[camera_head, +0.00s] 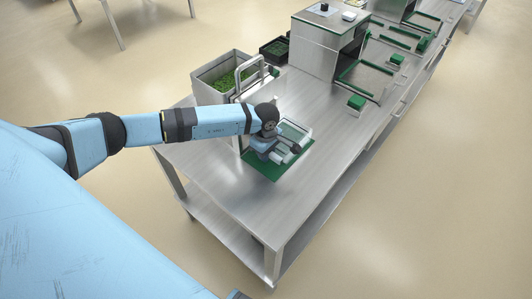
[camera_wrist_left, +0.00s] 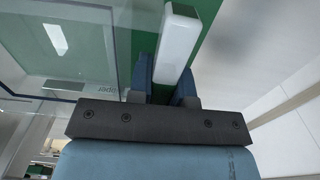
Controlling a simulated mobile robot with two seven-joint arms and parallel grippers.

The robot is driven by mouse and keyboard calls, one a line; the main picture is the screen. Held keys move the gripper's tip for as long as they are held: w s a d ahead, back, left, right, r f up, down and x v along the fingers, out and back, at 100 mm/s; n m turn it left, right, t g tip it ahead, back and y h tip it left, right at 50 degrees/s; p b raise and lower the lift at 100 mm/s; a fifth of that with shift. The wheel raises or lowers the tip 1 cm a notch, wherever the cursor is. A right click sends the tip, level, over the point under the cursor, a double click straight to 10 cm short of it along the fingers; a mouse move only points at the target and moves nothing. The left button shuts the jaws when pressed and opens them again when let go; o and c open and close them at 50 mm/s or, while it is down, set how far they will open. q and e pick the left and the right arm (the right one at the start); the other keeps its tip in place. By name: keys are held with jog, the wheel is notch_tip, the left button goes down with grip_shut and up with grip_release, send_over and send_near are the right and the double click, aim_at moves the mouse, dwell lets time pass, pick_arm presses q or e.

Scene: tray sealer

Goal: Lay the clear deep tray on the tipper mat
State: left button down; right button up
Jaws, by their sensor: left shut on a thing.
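The green tipper mat (camera_head: 262,166) lies on the steel bench, partly hidden by my left wrist and gripper. The clear deep tray (camera_head: 297,131) is see-through and shows over the mat; in the left wrist view its clear wall (camera_wrist_left: 75,50) fills the upper left, with green behind it. My left gripper (camera_head: 288,151) is over the mat. In the left wrist view its blue fingers (camera_wrist_left: 170,85) are shut on a pale bar (camera_wrist_left: 179,42) at the tray's side. I cannot tell whether the tray touches the mat. My right gripper is not in view.
A steel bin of green leaves (camera_head: 222,78) stands behind my left forearm, with a dark crate (camera_head: 274,50) beyond it. A steel sealer machine (camera_head: 327,45) stands farther along the bench. The near end of the bench (camera_head: 245,207) is clear.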

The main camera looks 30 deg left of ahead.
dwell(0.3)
pick_arm(q)
jog(key=c, duration=1)
grip_release()
jog(key=c, duration=0.3)
jog(key=shift+r, duration=0.1)
jog(key=shift+r+p, duration=1.9)
jog(key=shift+r, duration=1.55)
